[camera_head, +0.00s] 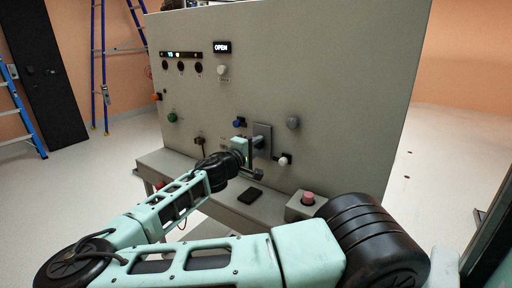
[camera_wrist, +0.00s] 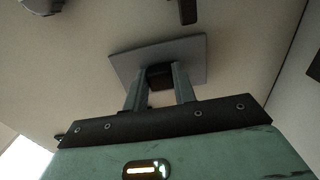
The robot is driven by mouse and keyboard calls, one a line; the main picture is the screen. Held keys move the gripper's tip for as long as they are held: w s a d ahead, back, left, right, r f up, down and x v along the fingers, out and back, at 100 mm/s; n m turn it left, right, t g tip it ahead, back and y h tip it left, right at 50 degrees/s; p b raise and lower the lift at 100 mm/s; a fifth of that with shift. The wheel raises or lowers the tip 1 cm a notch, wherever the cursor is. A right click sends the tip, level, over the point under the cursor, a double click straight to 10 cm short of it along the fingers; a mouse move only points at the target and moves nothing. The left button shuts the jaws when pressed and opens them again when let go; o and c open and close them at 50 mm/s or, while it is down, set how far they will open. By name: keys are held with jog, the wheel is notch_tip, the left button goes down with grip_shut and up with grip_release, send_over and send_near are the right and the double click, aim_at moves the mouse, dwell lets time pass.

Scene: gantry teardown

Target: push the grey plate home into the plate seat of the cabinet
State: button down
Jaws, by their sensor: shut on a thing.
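The cabinet (camera_head: 330,80) is a large pale grey panel with a shelf along its foot. The grey plate (camera_head: 263,132) is upright against or just in front of the cabinet face, below its middle. My gripper (camera_head: 256,144) is in front of the plate. In the wrist view the grey plate (camera_wrist: 190,50) is a flat square, and my gripper (camera_wrist: 159,76) has its two fingers shut on a dark grip on the plate's near side. The plate seat is hidden behind the plate. I cannot tell whether a gap remains between plate and cabinet.
A blue knob (camera_head: 239,123), a grey knob (camera_head: 293,123) and a white knob (camera_head: 284,160) surround the plate. A lit sign (camera_head: 222,48) reads OPEN. A black flat block (camera_head: 249,195) and a red button box (camera_head: 307,199) are on the shelf. Ladders stand at the left.

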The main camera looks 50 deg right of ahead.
jog(key=shift+d, duration=0.25)
jog(key=c, duration=1.1)
grip_release()
jog(key=shift+o, duration=0.2)
jog(key=s+a+b, duration=0.1)
jog(key=a, duration=2)
jog(key=shift+s+a, duration=0.15)
jog(key=shift+s, duration=0.15)
